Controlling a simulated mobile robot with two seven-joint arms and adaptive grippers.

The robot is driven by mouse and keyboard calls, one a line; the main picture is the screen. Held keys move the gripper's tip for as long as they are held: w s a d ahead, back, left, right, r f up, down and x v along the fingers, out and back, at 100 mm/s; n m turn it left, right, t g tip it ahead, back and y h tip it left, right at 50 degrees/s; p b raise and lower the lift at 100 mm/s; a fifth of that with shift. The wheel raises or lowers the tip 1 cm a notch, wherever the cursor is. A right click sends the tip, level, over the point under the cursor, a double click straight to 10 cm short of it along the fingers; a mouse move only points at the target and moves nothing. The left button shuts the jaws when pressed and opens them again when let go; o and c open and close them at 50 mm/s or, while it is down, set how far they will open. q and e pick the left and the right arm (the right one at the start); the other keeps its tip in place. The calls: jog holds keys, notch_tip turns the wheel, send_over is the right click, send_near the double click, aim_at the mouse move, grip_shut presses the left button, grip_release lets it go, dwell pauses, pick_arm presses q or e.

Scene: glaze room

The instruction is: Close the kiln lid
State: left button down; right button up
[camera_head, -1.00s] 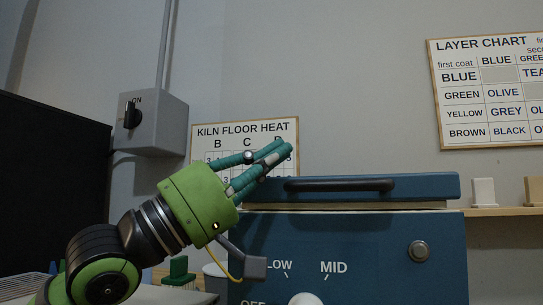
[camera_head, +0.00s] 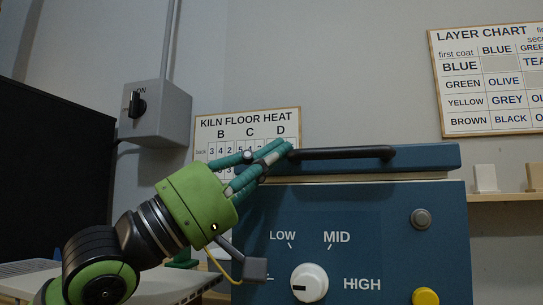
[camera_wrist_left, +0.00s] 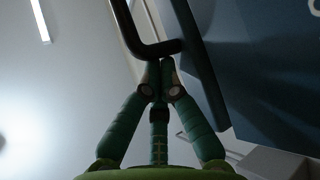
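The blue kiln (camera_head: 390,235) stands at the right of the head view. Its flat blue lid (camera_head: 425,160) lies level over the body, with a thin pale band between them; I cannot tell if a gap is left there. A black bar handle (camera_head: 345,153) runs along the lid's front. My left gripper (camera_head: 286,149) has green fingers with their tips together, at the handle's left end. In the left wrist view the fingers (camera_wrist_left: 160,75) meet just short of the handle's bent end (camera_wrist_left: 155,49); touching or not is unclear. My right gripper is out of view.
The kiln front has a white dial (camera_head: 309,282), a yellow button (camera_head: 425,297) and a grey round button (camera_head: 420,219). A grey switch box (camera_head: 158,115) and a heat chart (camera_head: 245,120) are on the wall. A shelf (camera_head: 500,197) with small tiles is at right.

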pick_arm(q)
jog(key=shift+d+f, duration=0.2)
jog(key=shift+f, duration=0.1)
